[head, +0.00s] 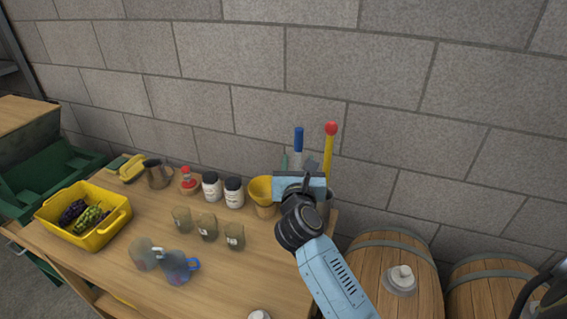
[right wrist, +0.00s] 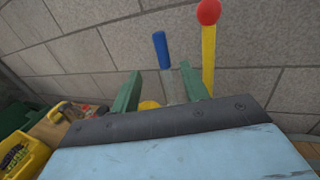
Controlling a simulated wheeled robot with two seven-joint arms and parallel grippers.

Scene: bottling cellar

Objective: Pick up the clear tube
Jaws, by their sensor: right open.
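The clear tube (head: 297,160) with a blue top stands upright at the back right of the table, mostly hidden behind my right gripper in the head view. In the right wrist view the clear tube (right wrist: 170,84) shows ahead, between the two green fingers in the picture. My right gripper (head: 299,165) is open, its fingers pointing toward the wall, and it also shows in the right wrist view (right wrist: 162,84). I cannot tell whether the fingers reach around the tube. The tube's lower end is hidden. My left gripper is in neither view.
A yellow stick with a red ball (head: 329,150) stands close right of the tube. A yellow funnel (head: 259,189) is left of my gripper. White jars (head: 233,193), several cups (head: 207,227) and a yellow crate (head: 97,236) are farther left. Barrels (head: 390,262) stand right of the table.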

